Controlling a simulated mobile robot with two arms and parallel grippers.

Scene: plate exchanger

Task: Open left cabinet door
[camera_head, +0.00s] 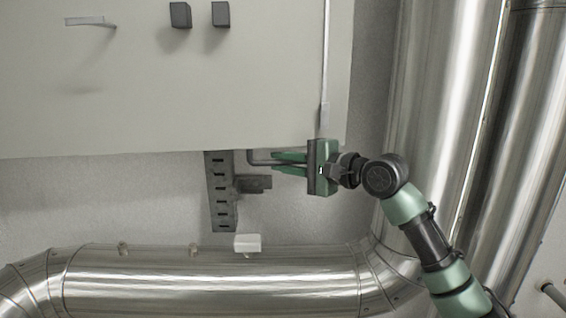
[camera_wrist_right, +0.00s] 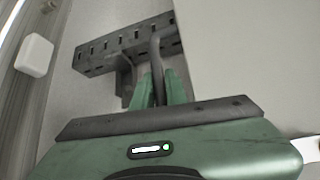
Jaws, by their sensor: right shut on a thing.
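A large pale cabinet (camera_head: 150,90) fills the upper left of the head view, seen close up. A light bar handle (camera_head: 90,21) is at its upper left. Two dark square knobs (camera_head: 180,15) (camera_head: 220,14) are near the top, and I cannot tell which door each belongs to. My right gripper (camera_head: 276,162) is just below the cabinet's lower edge, pointing left. In the wrist view its green fingers (camera_wrist_right: 161,90) are shut on a thin dark bent bar (camera_wrist_right: 155,58) beneath the cabinet. My left gripper is not in view.
A dark slotted bracket (camera_head: 219,205) is on the wall below the cabinet, close to my right gripper. A white box (camera_head: 247,243) sits by a large metal pipe (camera_head: 200,280) along the bottom. Tall metal pipes (camera_head: 435,90) stand at right, behind my right arm.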

